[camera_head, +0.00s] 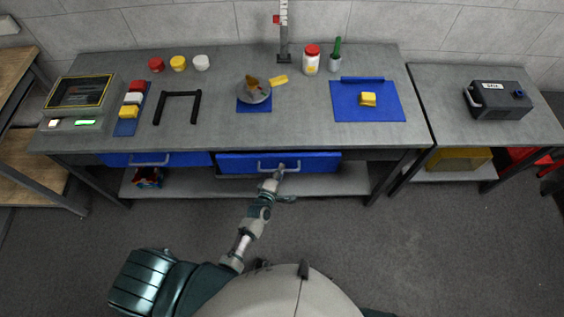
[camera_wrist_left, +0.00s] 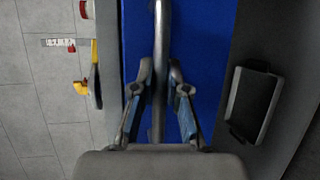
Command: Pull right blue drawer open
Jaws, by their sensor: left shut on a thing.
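The right blue drawer (camera_head: 235,164) is under the front edge of the grey workbench (camera_head: 225,125), with a grey bar handle (camera_head: 265,166). Its front looks slightly further out than the left blue drawer (camera_head: 120,159); no inside shows. My left gripper (camera_head: 277,174) reaches up from below to the right part of this handle. In the left wrist view the two fingers of my left gripper (camera_wrist_left: 160,85) stand on either side of the handle bar (camera_wrist_left: 161,35) and are shut on it, with the blue drawer front (camera_wrist_left: 205,45) behind. My right gripper is not in view.
The bench top holds a scale-like device (camera_head: 80,95), coloured jars (camera_head: 178,63), a black frame (camera_head: 178,105), a plate (camera_head: 253,92) and a blue mat (camera_head: 345,112). A lower shelf (camera_head: 200,186) runs beneath the drawers. The floor (camera_head: 430,240) in front is clear.

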